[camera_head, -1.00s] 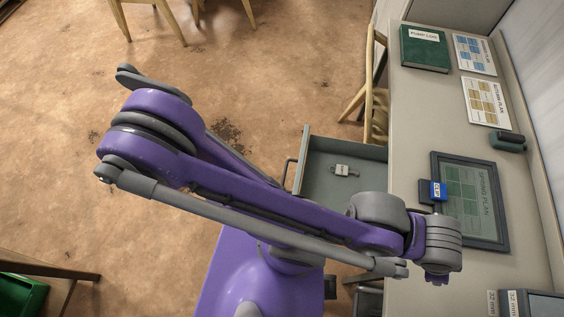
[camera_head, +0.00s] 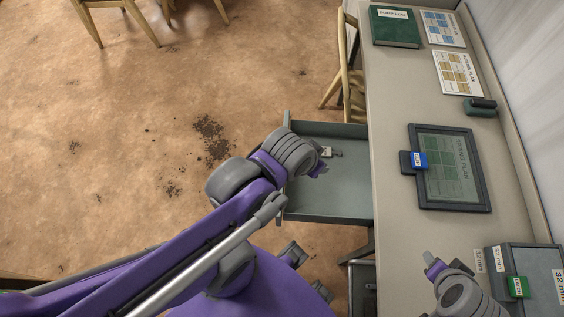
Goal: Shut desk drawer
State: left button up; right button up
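The desk drawer (camera_head: 345,206) is a grey tray pulled out to the left from the desk (camera_head: 397,225). A small silver, labelled item (camera_head: 327,148) lies inside it near the back side. My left gripper (camera_head: 322,168) is above the drawer's outer left part, beside the silver item. Its wrist hides part of the drawer's front and handle. I cannot tell whether it touches the drawer or whether its fingers are open. My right gripper (camera_head: 431,261) is over the desk at the lower right, near a grey box; its finger state is unclear.
On the desk are a green book (camera_head: 394,30), two charts (camera_head: 457,73), a dark green object (camera_head: 480,107) and a framed plan (camera_head: 452,178) with a blue clip (camera_head: 418,160). A grey box (camera_head: 540,262) bears a green clip (camera_head: 517,287). A wooden chair (camera_head: 352,85) stands behind the drawer.

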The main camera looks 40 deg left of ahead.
aim_at(343, 195)
jog(key=k+j+u, duration=0.15)
jog(key=j, duration=0.5)
jog(key=j+u, duration=0.15)
jog(key=j, duration=0.55)
jog(key=k, duration=0.05)
